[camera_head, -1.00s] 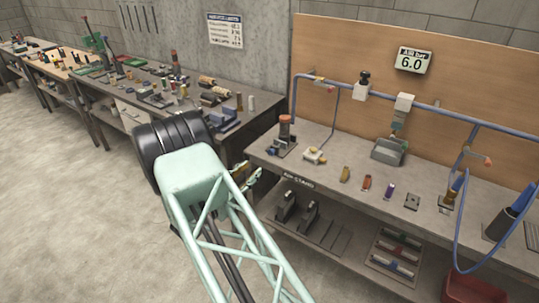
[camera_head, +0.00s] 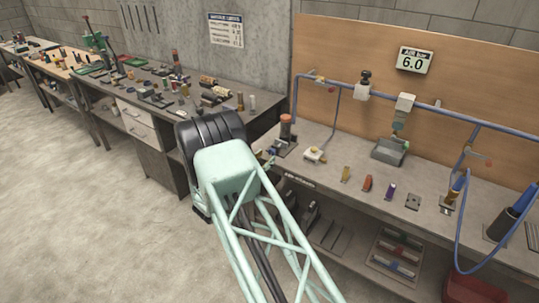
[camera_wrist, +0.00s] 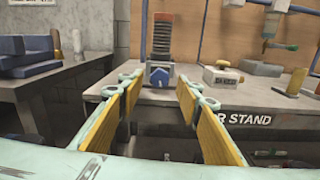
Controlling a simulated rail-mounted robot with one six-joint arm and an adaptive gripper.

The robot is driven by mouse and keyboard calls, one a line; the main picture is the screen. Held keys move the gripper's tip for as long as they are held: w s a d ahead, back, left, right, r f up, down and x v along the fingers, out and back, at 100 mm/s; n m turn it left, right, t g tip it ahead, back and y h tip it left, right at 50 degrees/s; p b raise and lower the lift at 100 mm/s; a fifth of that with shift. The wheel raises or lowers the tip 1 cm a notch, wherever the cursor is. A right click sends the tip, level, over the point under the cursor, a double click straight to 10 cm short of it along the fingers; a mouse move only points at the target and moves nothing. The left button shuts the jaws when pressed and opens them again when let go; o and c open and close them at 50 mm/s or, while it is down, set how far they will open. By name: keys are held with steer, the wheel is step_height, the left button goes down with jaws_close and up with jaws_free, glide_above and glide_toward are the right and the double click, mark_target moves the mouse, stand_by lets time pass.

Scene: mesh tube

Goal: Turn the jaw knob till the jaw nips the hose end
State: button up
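My gripper (camera_wrist: 160,88) is open and empty in the wrist view, its two yellow-padded fingers spread in front of the AIR STAND bench edge. In the head view this device shows an orange-red top (camera_head: 286,120) at the bench's left end. A pale block with a yellow part (camera_head: 314,154) sits right of it, also in the wrist view (camera_wrist: 222,76). I cannot tell which part is the jaw knob or the hose end. My arm hides the gripper in the head view.
The air stand bench (camera_head: 330,173) holds several small coloured parts and a grey tray (camera_head: 390,152). A blue pipe (camera_head: 440,105) runs along the wooden board, with a blue hose looping down at right. Another cluttered bench (camera_head: 225,131) stands to the left.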

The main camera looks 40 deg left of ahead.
mark_target(271, 153)
steer(key=shift+w+a, duration=0.15)
steer(key=shift+w, duration=0.95)
steer(key=shift+w+a, duration=0.1)
steer(key=shift+w, duration=0.95)
steer(key=c, duration=0.8)
